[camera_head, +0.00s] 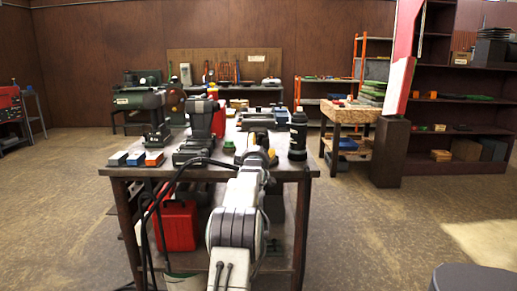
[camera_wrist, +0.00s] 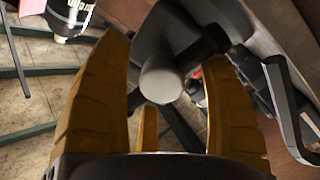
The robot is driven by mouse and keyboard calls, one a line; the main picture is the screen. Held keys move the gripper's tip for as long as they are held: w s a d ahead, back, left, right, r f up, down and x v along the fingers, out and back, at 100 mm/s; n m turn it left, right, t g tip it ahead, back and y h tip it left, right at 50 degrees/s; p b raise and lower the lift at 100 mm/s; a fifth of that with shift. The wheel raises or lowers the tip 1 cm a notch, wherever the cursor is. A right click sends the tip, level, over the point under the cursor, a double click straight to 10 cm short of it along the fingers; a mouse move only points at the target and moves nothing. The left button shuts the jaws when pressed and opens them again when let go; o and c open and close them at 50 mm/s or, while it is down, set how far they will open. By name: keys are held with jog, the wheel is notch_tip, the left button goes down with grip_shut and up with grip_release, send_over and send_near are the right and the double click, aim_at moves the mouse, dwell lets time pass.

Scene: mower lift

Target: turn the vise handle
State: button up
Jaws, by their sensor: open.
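In the wrist view, the yellow fingers of my gripper (camera_wrist: 163,62) stand apart. A pale grey round end of what looks like the vise screw (camera_wrist: 161,84) shows between them. A dark bar with a rounded end, which looks like the vise handle (camera_wrist: 214,40), lies just beyond it, toward the right finger. I cannot tell whether a finger touches either part. In the head view, my gripper (camera_head: 258,155) is over the front right part of the workbench (camera_head: 232,171). My arm hides most of the vise there.
Three small boxes (camera_head: 136,158) line the bench's front left. A red can (camera_head: 177,225) sits below the bench.

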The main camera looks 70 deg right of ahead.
jog(key=shift+w+d, duration=0.1)
jog(key=shift+d, duration=0.4)
jog(key=shift+c, duration=0.4)
jog(key=c, duration=1.3)
jog(key=shift+r+m, duration=0.1)
jog(key=shift+m, duration=1.5)
jog(key=o, duration=1.4)
jog(key=shift+a, duration=0.15)
